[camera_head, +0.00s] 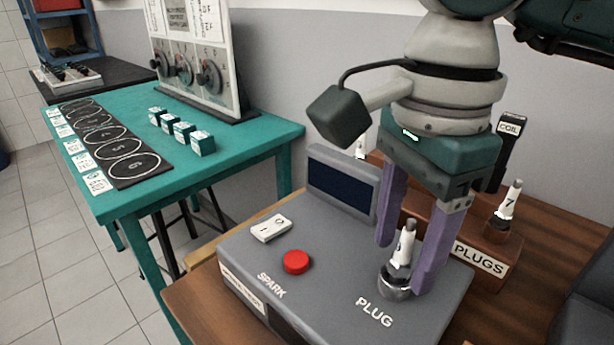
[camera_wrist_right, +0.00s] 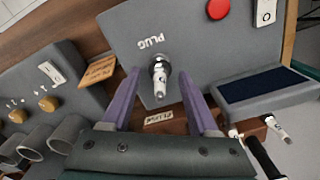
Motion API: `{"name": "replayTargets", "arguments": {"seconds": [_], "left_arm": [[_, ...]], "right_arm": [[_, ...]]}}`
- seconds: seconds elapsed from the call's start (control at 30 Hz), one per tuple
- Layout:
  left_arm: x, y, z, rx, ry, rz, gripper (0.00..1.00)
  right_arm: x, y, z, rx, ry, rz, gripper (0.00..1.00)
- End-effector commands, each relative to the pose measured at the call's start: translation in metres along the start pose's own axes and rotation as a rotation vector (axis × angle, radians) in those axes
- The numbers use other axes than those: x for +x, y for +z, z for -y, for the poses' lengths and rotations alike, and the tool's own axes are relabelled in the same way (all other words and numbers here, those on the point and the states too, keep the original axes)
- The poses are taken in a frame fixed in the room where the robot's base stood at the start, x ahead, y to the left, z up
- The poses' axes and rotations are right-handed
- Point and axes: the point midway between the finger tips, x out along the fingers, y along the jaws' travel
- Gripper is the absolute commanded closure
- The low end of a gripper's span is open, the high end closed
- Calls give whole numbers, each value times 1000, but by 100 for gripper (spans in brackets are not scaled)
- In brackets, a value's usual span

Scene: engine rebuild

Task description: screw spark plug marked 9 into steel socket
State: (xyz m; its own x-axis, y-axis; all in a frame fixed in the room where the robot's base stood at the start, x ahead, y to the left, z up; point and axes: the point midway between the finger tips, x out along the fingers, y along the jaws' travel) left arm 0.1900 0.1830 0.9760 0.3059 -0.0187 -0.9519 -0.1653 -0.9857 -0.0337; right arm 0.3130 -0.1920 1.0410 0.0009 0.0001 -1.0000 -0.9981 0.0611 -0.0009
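A white spark plug (camera_head: 403,246) with a metal tip stands in the round steel socket (camera_head: 394,283) on the grey tester beside the word PLUG. Its number cannot be read clearly, and how deep it sits cannot be told. My right gripper (camera_head: 404,267) points down over it, with one purple finger on each side. In the right wrist view the plug (camera_wrist_right: 160,82) is between the spread fingers, with a gap on both sides. The gripper is open. My left gripper is not in view.
The tester carries a red button (camera_head: 296,262), a white switch (camera_head: 271,229) and a dark screen (camera_head: 342,186). Behind it, the brown PLUGS rack (camera_head: 481,259) holds a plug marked 7 (camera_head: 509,207). A COIL part (camera_head: 508,130) stands behind. A teal table (camera_head: 255,139) is at left.

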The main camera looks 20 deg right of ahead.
Motion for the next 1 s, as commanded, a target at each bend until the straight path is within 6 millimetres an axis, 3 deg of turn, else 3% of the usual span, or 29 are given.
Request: {"name": "replayTargets", "arguments": {"seconds": [0.07, 0.5, 0.83, 1.0], "left_arm": [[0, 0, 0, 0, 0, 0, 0], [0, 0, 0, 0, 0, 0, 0], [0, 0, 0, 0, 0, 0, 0], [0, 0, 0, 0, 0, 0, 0]], "right_arm": [[0, 0, 0, 0, 0, 0, 50], [0, 0, 0, 0, 0, 0, 99], [0, 0, 0, 12, 0, 0, 100], [0, 0, 0, 226, 1, 1, 100]]}}
